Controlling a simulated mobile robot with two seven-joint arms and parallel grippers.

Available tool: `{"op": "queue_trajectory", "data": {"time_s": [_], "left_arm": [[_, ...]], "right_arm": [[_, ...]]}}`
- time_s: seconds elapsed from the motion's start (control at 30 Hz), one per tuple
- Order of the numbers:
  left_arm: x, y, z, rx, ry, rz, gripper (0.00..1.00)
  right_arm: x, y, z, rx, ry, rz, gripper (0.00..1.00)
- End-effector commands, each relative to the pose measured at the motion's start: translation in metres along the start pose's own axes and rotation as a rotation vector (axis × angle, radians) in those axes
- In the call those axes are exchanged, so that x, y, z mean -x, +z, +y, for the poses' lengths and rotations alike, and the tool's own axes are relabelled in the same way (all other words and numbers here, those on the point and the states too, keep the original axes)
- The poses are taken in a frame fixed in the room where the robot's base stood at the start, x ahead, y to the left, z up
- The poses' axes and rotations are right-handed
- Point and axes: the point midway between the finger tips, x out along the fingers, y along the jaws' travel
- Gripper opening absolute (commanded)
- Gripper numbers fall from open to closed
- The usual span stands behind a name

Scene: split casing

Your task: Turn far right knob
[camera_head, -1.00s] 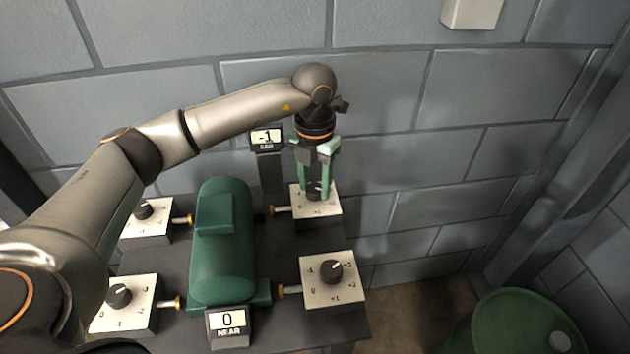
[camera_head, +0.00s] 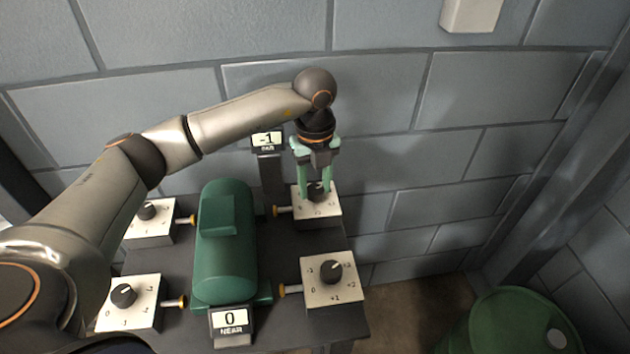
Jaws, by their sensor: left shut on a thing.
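The far right knob (camera_head: 317,193) is a dark dial on a white box (camera_head: 320,211) at the back right of the dark bench. My left gripper (camera_head: 315,193) points down from above with its green fingers shut on this knob, one on each side. The fingers and wrist hide part of the knob, so its pointer is hard to read. The far display (camera_head: 267,141) behind it reads -1. The near display (camera_head: 231,321) reads 0. My right gripper is not in view.
A green casing (camera_head: 227,240) lies in the middle of the bench. Other knobs sit at near right (camera_head: 331,271), near left (camera_head: 124,295) and far left (camera_head: 149,210). A block wall stands behind; a green barrel (camera_head: 510,325) is at lower right.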

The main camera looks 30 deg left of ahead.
Motion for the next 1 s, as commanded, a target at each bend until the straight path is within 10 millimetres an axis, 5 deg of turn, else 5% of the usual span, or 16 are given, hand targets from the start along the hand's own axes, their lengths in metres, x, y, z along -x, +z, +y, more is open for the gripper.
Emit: {"op": "queue_trajectory", "data": {"time_s": [0.9, 0.93, 1.0], "left_arm": [[0.0009, 0.0002, -0.0006, 0.185, -0.003, 0.000, 0.00], [0.0009, 0.0002, -0.0006, 0.185, -0.003, 0.000, 0.49], [0.0008, 0.0001, -0.0006, 0.184, -0.003, 0.000, 0.57]], "right_arm": [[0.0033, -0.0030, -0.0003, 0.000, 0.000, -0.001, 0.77], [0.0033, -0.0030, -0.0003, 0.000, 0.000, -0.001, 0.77], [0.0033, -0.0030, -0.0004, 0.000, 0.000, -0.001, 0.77]]}}
